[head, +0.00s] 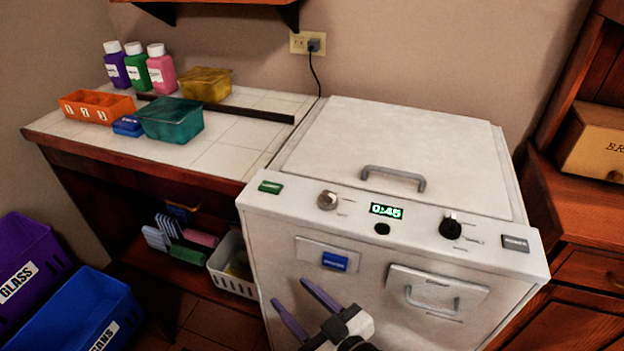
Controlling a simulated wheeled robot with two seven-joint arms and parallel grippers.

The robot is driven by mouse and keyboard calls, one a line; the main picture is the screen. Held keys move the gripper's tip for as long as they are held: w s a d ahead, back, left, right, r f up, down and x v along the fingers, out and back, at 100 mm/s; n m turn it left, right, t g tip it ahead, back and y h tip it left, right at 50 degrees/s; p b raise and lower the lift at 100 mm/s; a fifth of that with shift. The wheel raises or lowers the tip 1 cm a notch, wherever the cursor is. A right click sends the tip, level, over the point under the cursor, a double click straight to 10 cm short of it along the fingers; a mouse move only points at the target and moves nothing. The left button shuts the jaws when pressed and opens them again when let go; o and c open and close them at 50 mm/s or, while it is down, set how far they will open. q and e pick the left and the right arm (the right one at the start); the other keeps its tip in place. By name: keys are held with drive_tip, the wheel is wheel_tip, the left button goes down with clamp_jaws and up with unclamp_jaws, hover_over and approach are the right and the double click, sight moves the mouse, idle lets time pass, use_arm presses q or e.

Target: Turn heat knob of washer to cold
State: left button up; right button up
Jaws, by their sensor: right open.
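The white washer (405,150) stands at the centre right, with a sloped control panel along its front top edge. A grey knob (327,200) sits on the panel left of the green "0:45" display (386,211). A black knob (450,228) sits right of the display. The labels by both knobs are too small to read, so I cannot tell which one sets heat. My right gripper (290,292) is in front of the washer's lower front, below the panel. Its two purple fingers are spread, empty and apart from both knobs. My left gripper is out of view.
A blue button (335,261) and a handled drawer (436,291) are on the washer's front. A tiled counter (225,137) with bottles and boxes stands left. Blue (75,315) and purple (30,265) bins are lower left. A wooden cabinet (580,245) borders the right.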

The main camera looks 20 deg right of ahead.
drive_tip(key=w+a+r+n+g+y+p, duration=0.1)
drive_tip(key=w+a+r+n+y, duration=0.1)
drive_tip(key=a+r+n+y, duration=0.65)
drive_tip(key=w+a+r+n+g+y, duration=0.15)
drive_tip(key=a+r+n+y, duration=0.35)
drive_tip(key=r, duration=0.7)
drive_tip(key=s+a+r+n+g, duration=0.2)
drive_tip(key=a+r+n+g, duration=0.1)
drive_tip(key=a+n+g, duration=0.15)
wheel_tip(320, 180, up, 4)
drive_tip(key=n+g+h+p, duration=0.3)
drive_tip(key=n+g+h, duration=0.5)
drive_tip(key=h, duration=1.2)
hover_over(328, 193)
drive_tip(key=shift+n+t+y, duration=0.25)
drive_tip(key=shift+n+t, duration=0.05)
drive_tip(key=shift+n, duration=0.2)
wheel_tip(328, 193, down, 10)
drive_tip(key=shift+r+p, duration=0.1)
drive_tip(key=shift+p, duration=0.6)
